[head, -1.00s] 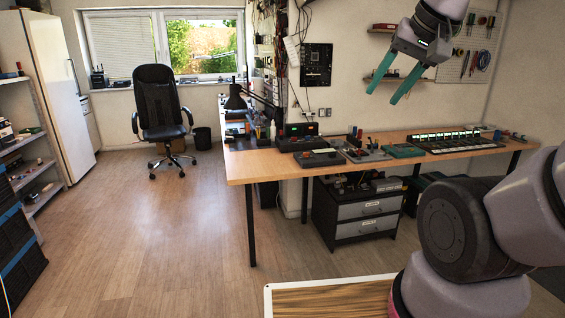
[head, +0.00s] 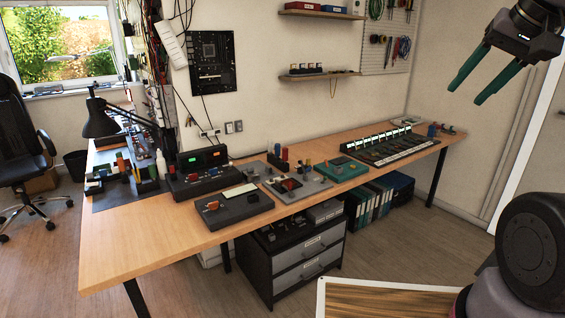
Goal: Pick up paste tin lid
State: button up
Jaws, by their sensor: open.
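My gripper (head: 466,95) is at the upper right of the head view. Its two green fingers are apart, point down and to the left, and have nothing between them. It is in the air in front of the wall, and looks clear of the workbench (head: 140,232). I cannot make out a paste tin or its lid among the small items on the bench.
The bench carries a dark device with an orange part (head: 233,203), a green-lit box (head: 203,170), a green board (head: 342,168) and a long rack (head: 392,147). A drawer unit (head: 300,262) stands under it. A white-edged wooden top (head: 385,300) is at the lower front.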

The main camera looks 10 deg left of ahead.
aim_at(251, 171)
jog(key=i+u, duration=0.1)
jog(key=i, duration=0.4)
jog(key=i+l, duration=0.15)
jog(key=i, duration=0.3)
jog(key=i+u, duration=0.3)
jog(key=u, duration=0.15)
jog(key=i+u, duration=0.45)
jog(key=i+l+u, duration=0.2)
jog(key=u, duration=0.25)
